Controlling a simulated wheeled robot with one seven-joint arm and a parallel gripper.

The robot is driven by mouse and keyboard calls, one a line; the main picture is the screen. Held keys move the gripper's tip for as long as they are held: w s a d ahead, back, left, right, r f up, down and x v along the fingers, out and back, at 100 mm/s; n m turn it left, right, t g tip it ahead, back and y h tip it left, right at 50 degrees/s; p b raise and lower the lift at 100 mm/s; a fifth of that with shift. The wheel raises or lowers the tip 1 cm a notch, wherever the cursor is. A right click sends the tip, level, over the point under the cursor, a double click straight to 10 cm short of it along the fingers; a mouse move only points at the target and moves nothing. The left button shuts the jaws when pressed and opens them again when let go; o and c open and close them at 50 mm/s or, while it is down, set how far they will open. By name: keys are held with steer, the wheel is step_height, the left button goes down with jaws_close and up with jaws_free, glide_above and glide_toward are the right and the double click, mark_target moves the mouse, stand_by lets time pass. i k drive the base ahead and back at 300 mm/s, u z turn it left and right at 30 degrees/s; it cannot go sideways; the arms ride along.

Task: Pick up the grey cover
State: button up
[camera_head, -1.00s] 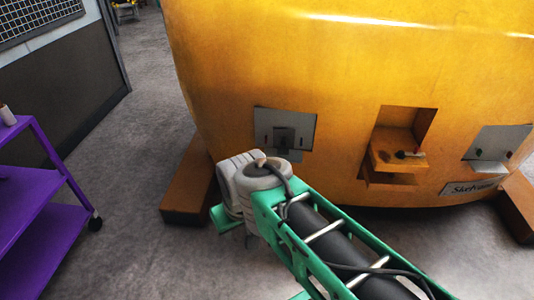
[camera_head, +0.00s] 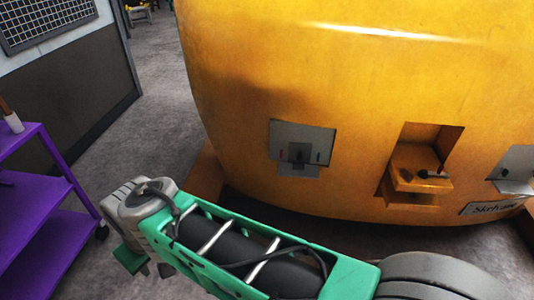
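No loose grey cover can be made out for certain. A grey plate (camera_head: 318,138) with a dark block on it is set in the front of the big yellow casting (camera_head: 300,75). A second grey plate (camera_head: 517,160) is cut off by the right edge. My gripper (camera_head: 147,264) points down at the lower left, partly hidden under the grey wrist of my arm. Its fingertips do not show clearly, so I cannot tell whether it is open or holds anything. It is apart from both plates.
A purple shelf cart (camera_head: 40,190) stands at the left, close to my gripper, with a small white item (camera_head: 13,123) on top. The casting has a recess with a yellow ledge (camera_head: 415,182). Brown supports (camera_head: 207,175) stand under it. Grey floor lies open between.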

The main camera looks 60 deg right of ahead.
mark_target(299, 155)
steer(key=z, duration=0.25)
steer(key=i, duration=0.9)
steer(key=z, duration=0.8)
